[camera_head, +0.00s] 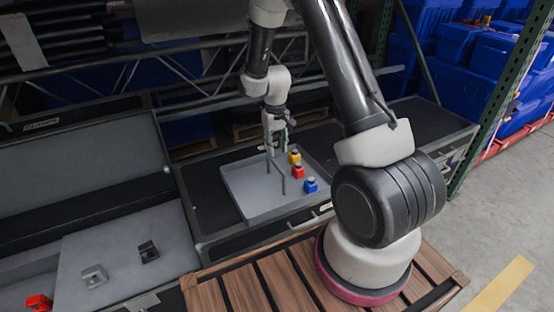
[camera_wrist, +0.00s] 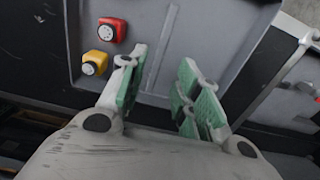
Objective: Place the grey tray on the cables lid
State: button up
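The grey tray (camera_head: 240,183) lies flat on a dark case lid (camera_head: 208,205) in the head view. It carries a yellow, a red and a blue block along its right side. A thin upright handle (camera_head: 283,182) stands in its middle. My gripper (camera_head: 277,135) points down over the tray's far part, close to the handle. In the wrist view my gripper (camera_wrist: 158,78) is open, with green pads apart. A grey bar (camera_wrist: 160,50) of the tray shows between them; I cannot tell whether they touch it.
An open case (camera_head: 100,250) at the left holds small clips and a red piece. A wooden slatted surface (camera_head: 265,285) lies in front. Another dark lid surface (camera_head: 428,118) at the right looks bare. A green rack post (camera_head: 500,90) and blue bins (camera_head: 465,45) stand behind.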

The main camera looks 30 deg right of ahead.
jog(key=s+r+t, duration=0.1)
jog(key=s+r, duration=0.3)
jog(key=r, duration=0.7)
jog(key=s+r+t, duration=0.1)
jog(key=s+r, duration=0.4)
jog(key=r, duration=0.6)
jog(key=s+r+t, duration=0.1)
jog(key=s+r, duration=0.4)
jog(key=s, duration=0.5)
jog(key=s+d+r+t, duration=0.1)
jog(key=s+r, duration=0.3)
jog(key=s, duration=0.7)
jog(key=shift+d+r, duration=0.2)
jog(key=shift+r, duration=0.15)
